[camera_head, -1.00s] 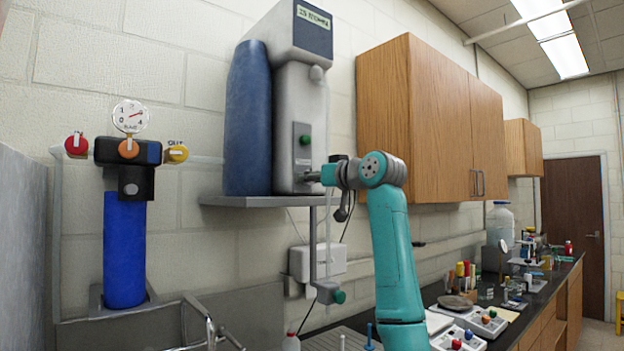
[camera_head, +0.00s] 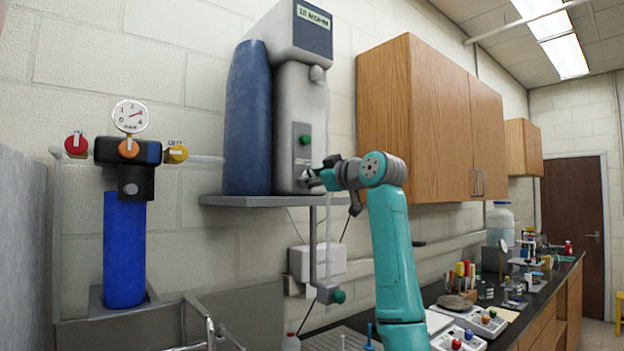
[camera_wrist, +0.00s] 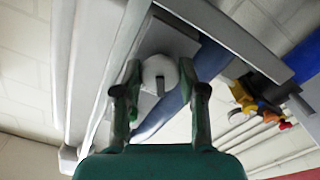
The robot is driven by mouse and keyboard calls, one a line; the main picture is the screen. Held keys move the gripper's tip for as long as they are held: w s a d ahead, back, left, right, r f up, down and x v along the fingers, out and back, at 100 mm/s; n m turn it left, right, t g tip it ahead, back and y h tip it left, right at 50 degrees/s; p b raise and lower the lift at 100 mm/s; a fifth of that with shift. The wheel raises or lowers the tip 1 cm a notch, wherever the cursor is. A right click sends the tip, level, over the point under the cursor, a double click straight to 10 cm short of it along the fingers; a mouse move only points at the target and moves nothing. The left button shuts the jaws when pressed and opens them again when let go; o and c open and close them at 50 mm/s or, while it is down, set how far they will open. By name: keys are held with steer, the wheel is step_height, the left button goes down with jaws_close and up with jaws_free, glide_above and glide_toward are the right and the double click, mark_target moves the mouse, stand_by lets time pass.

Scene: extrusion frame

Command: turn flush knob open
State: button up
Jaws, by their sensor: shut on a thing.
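The flush knob (camera_wrist: 158,69) is a round white knob with a dark slot or mark on its face. It sits on a grey plate (camera_wrist: 175,38) on the front of the water purifier (camera_head: 298,100). My gripper (camera_head: 308,178) is at the lower part of the purifier's front panel. In the wrist view my gripper (camera_wrist: 160,88) has one finger on each side of the knob, shut on it. In the head view the fingers and wrist largely hide the knob.
A green button (camera_head: 305,140) sits just above my gripper. A grey shelf (camera_head: 262,201) carries the purifier. A wooden cabinet (camera_head: 412,125) stands close to the right of my wrist. A valve with a green knob (camera_head: 338,297) hangs below.

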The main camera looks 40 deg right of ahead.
steer(key=n, duration=1.1)
steer(key=shift+n, duration=0.3)
stand_by(0.3)
steer(key=o, duration=1.1)
steer(key=shift+o, duration=0.2)
steer(key=shift+s, duration=0.1)
steer(key=s, duration=1.1)
steer(key=shift+s+d, duration=0.2)
steer(key=shift+s, duration=0.2)
